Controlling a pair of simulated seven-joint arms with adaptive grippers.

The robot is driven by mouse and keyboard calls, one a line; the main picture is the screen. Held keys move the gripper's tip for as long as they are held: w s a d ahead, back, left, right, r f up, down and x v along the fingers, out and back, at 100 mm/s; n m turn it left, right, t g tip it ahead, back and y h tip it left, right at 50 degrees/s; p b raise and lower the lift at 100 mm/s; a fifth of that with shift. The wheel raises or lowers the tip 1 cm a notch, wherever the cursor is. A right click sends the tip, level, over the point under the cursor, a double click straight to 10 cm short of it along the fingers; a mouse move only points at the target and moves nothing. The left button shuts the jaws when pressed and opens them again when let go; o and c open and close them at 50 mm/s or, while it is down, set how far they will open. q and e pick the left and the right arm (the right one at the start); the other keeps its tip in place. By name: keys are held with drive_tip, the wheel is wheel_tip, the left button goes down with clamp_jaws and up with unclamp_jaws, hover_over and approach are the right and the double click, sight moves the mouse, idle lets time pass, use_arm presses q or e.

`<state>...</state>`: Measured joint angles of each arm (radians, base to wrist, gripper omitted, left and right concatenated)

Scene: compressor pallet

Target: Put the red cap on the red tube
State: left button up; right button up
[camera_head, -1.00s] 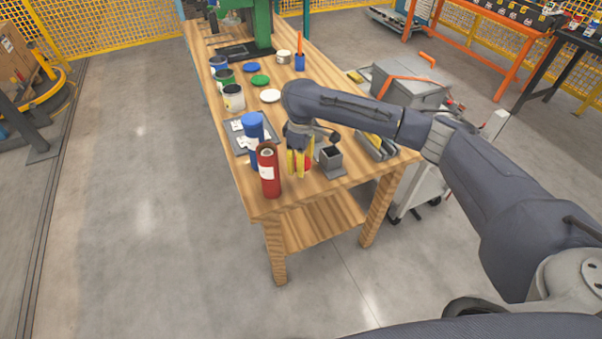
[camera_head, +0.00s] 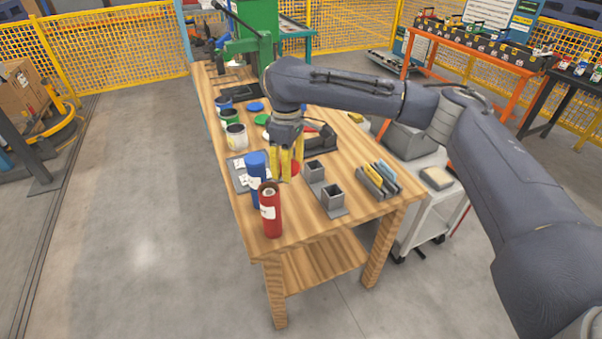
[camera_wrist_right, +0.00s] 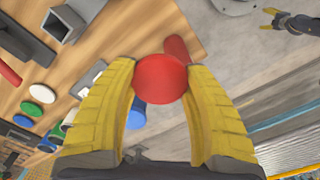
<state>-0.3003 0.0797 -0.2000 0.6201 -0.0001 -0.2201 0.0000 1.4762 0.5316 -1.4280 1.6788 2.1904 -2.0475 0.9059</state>
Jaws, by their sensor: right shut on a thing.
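The red tube (camera_head: 271,212) stands upright near the front left of the wooden table, with a white label and an uncapped top. In the right wrist view the red tube (camera_wrist_right: 177,47) shows partly behind the red cap (camera_wrist_right: 160,79). My right gripper (camera_wrist_right: 160,85) is shut on the round red cap, between its yellow fingers. In the head view my right gripper (camera_head: 287,172) holds the cap (camera_head: 295,168) behind and slightly right of the red tube, apart from it. My left gripper (camera_wrist_right: 269,19) shows small in the wrist view, fingers apart, away from the table.
A blue tube (camera_head: 256,170) stands just behind the red tube. Grey square holders (camera_head: 333,198) and a rack of yellow and blue pieces (camera_head: 376,180) lie to the right. Paint cans (camera_head: 236,137) and lids stand farther back. The front table corner is clear.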

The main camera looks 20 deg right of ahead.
approach(269, 192)
drive_tip(key=shift+w+d, duration=0.1)
drive_tip(key=shift+d, duration=0.35)
drive_tip(key=shift+a+f, duration=0.2)
drive_tip(key=shift+f, duration=0.8)
drive_tip(key=shift+a+f, duration=0.15)
drive_tip(key=shift+f, duration=0.85)
drive_tip(key=shift+a+f, duration=0.2)
drive_tip(key=shift+f, duration=0.8)
drive_tip(key=shift+f, duration=0.55)
idle(0.6)
drive_tip(key=o, duration=1.4)
drive_tip(key=shift+r, duration=0.1)
drive_tip(key=shift+r, duration=3.4)
